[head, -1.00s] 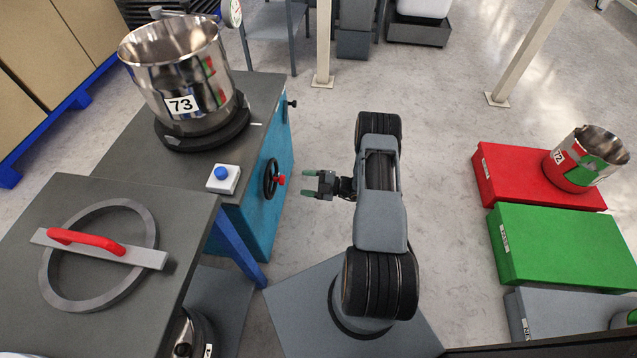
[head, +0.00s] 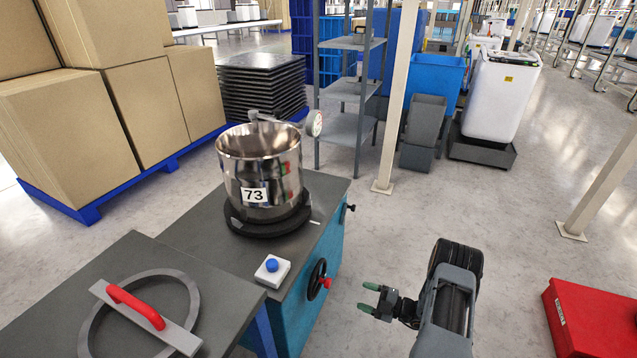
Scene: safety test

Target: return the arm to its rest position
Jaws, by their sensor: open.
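My gripper (head: 371,299) is at the lower middle of the head view, open and empty, with green fingertips pointing left. It hangs over the floor, to the right of the teal cabinet (head: 311,301) and apart from it. My arm (head: 449,300) is folded, with its lower part cut off by the bottom edge of the picture. A steel pot marked 73 (head: 261,170) stands upright on a black round base on the grey-topped cabinet. The blue button on its white box (head: 271,271) and the black handwheel (head: 317,279) are the parts nearest my gripper.
A grey table (head: 228,301) at lower left bears a ring tool with a red handle (head: 135,309). A red platform (head: 598,322) is at lower right. Cream posts (head: 398,100) and a grey shelf (head: 350,88) stand behind.

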